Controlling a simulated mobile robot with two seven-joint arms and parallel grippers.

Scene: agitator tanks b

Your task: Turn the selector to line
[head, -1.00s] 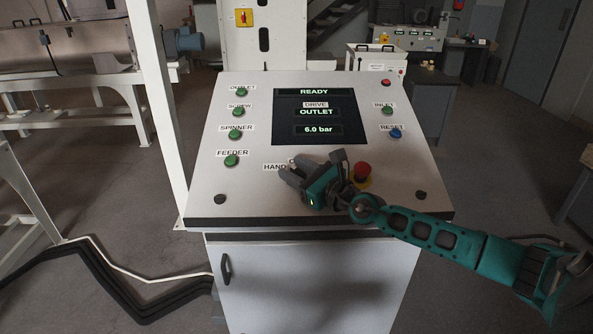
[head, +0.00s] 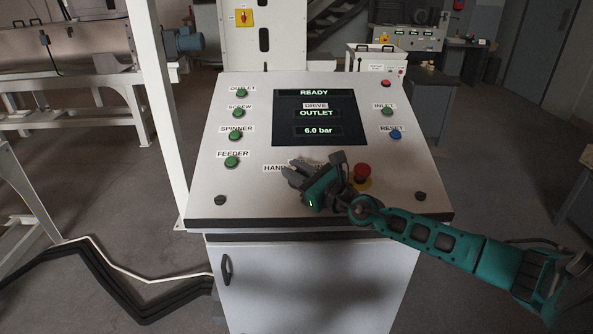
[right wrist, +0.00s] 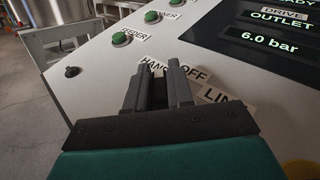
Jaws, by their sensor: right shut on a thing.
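The control panel (head: 250,200) has a selector with the labels HAND (head: 275,168), OFF (right wrist: 194,75) and LINE (right wrist: 214,96). My right gripper (head: 296,171) is down at the selector, low in the middle of the panel. In the right wrist view its two grey fingers (right wrist: 161,84) are shut on the selector knob, which they almost wholly hide. I cannot tell which label the knob points to. The panel screen (head: 314,117) reads READY, DRIVE OUTLET and 6.0 bar. My left gripper is not in view.
A red emergency stop button (head: 362,172) on a yellow base stands close to the right of my right gripper. Green buttons, including FEEDER (head: 232,161), run up the panel's left side. A blue RESET button (head: 396,134) is at the right. A white post (head: 158,100) stands left of the panel.

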